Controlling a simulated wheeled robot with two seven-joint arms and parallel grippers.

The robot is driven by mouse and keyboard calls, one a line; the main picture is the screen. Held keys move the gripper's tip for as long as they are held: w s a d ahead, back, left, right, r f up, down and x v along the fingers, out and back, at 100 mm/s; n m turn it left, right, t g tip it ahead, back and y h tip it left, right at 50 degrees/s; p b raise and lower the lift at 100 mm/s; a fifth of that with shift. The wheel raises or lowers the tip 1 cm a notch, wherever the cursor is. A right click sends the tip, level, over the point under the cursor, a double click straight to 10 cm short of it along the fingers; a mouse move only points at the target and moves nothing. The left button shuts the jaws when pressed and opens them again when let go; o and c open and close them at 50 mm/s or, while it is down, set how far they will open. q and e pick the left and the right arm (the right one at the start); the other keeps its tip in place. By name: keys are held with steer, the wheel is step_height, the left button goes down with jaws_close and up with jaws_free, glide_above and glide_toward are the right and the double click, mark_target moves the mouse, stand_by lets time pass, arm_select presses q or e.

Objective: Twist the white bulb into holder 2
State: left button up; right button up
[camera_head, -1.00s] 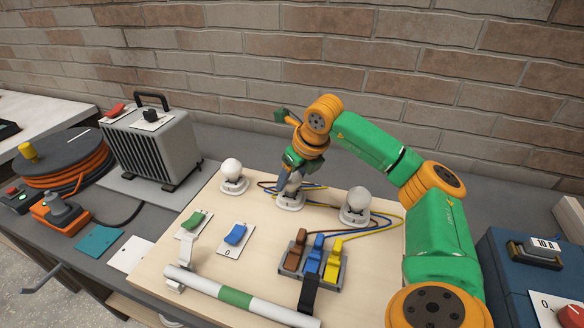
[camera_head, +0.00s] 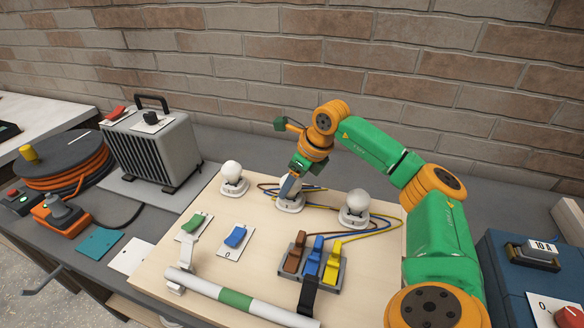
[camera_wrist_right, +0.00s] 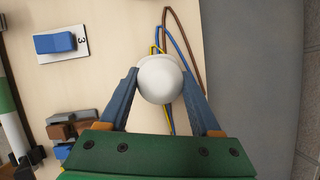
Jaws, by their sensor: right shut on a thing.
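The white bulb (camera_wrist_right: 160,80) sits between my right fingertips (camera_wrist_right: 160,84), one on each side, in the right wrist view. In the head view my right gripper (camera_head: 291,186) comes down over the middle holder (camera_head: 290,206), whose white base shows beneath it. The gripper is shut on the bulb. The fingers hide most of the bulb and where it meets the holder, so I cannot tell how deep it sits. My left gripper is not in view.
A white bulb stands in the left holder (camera_head: 234,186), and a greyer bulb (camera_head: 356,201) in the right one. Blue, yellow and brown wires run behind. Lever switches (camera_head: 314,265) and a striped tube (camera_head: 235,298) lie in front. A heater (camera_head: 155,148) stands at left.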

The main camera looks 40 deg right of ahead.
steer(key=shift+r+n+p, duration=0.15)
steer(key=shift+n+p, duration=0.25)
steer(key=shift+n+y+p, duration=0.5)
steer(key=shift+n+p, duration=0.2)
steer(key=shift+n, duration=0.4)
steer(key=shift+f, duration=0.2)
steer(key=o, duration=1.1)
steer(key=v, duration=0.7)
steer(key=shift+r+b, duration=0.1)
steer(key=shift+b, duration=0.3)
